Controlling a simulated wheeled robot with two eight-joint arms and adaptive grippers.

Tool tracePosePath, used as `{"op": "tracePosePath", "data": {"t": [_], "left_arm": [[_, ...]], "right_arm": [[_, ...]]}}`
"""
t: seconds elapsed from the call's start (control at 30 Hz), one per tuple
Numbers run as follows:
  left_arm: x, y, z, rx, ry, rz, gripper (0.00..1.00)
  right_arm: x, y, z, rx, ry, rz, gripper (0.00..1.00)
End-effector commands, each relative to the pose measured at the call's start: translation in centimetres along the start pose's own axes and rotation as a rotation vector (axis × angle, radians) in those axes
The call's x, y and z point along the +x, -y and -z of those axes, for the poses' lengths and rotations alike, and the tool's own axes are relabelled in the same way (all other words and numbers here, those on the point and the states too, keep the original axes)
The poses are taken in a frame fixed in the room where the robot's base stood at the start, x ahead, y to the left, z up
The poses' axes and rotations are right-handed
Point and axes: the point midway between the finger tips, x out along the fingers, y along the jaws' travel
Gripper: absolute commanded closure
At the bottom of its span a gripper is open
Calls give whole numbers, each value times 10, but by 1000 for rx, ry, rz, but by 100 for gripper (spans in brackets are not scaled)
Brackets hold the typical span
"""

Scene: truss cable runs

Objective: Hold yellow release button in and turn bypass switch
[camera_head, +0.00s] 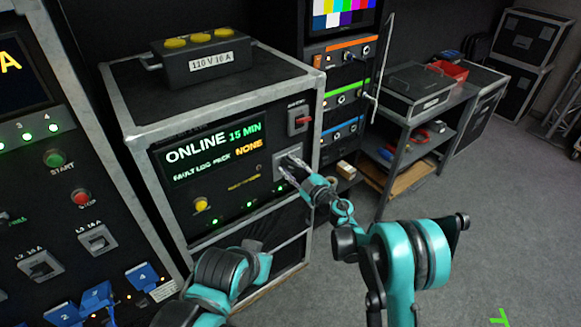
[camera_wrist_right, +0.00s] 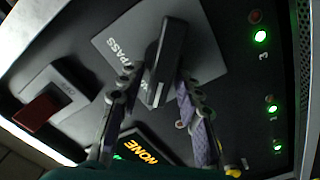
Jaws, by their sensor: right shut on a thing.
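The yellow release button (camera_head: 201,204) sits low on the front of the black rack unit, with nothing touching it. The bypass switch has a pale square plate (camera_head: 283,162) right of the display. My right gripper (camera_head: 294,166) is shut on this handle, with one finger on each side in the wrist view (camera_wrist_right: 157,88). My left arm reaches in low, in front of the rack. Its fingers cannot be made out against the dark panel.
A red-handled switch (camera_head: 300,120) is above the bypass plate. A box with yellow sockets (camera_head: 203,59) stands on top. A panel with START button (camera_head: 55,159) stands left. Open floor lies right.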

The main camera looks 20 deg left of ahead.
Motion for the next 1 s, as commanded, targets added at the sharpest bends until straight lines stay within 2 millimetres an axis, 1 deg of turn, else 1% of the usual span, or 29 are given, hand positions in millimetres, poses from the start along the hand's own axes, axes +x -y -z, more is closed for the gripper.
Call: {"op": "tracePosePath", "data": {"t": [0.03,0.07,0.33,0.47,0.57,0.8,0.9,1.0], "left_arm": [[0,0,0,0,0,0,100],[0,0,0,0,0,0,100],[0,0,0,0,0,0,100],[0,0,0,0,0,0,100],[0,0,0,0,0,0,100],[0,0,0,0,0,0,100],[0,0,0,0,0,0,100],[0,0,0,0,0,0,100]], "right_arm": [[-1,1,-3,-4,4,0,95],[-1,1,-3,-4,4,0,60],[-1,0,-2,-1,2,0,60],[-10,0,-2,-1,3,-1,60],[-26,0,-2,-1,4,-2,60],[-78,0,-3,-1,5,-2,60],[-96,0,-3,-1,5,-2,60],[-110,0,-3,-1,5,-2,60]]}}
